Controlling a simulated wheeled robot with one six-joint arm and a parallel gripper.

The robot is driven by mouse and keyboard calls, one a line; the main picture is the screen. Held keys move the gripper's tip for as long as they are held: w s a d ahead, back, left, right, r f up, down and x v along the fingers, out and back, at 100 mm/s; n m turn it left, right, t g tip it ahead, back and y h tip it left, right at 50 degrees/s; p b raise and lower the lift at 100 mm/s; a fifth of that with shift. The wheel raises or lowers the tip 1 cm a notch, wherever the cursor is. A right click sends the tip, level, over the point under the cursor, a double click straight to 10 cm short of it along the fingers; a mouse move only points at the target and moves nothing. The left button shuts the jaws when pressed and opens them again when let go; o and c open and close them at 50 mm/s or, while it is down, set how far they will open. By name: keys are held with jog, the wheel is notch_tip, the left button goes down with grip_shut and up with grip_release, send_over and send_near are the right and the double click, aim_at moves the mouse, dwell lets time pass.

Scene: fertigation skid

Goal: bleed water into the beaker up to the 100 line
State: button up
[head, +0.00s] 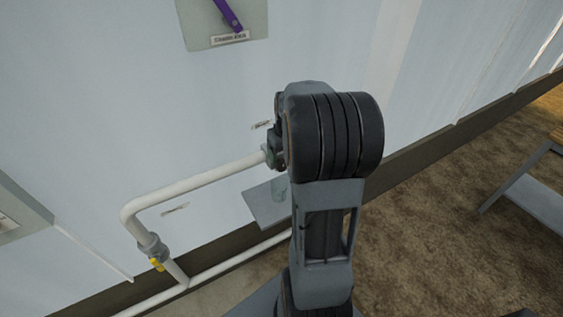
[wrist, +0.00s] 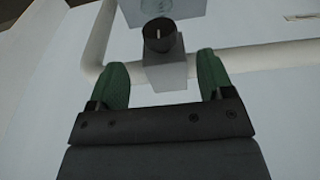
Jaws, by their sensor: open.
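In the wrist view, a dark round knob (wrist: 160,36) with a short white mark sits on a grey valve block (wrist: 166,74) on the white pipe. My gripper (wrist: 162,62) is open, its green fingers on either side of the valve block, with gaps visible and nothing held. In the head view, my gripper (head: 270,156) is at the pipe's end, mostly hidden by my arm. The beaker's lines and water level are too small to read. The shelf also shows in the wrist view (wrist: 190,9).
A plate with a purple handle (head: 229,15) is higher up. A table (head: 541,195) stands at right. Brown floor lies open between.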

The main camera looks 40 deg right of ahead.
aim_at(282, 162)
jog(key=shift+w+f, duration=0.25)
jog(key=shift+f, duration=1.35)
jog(key=shift+w+f, duration=0.2)
jog(key=shift+f, duration=1.35)
jog(key=c, duration=0.9)
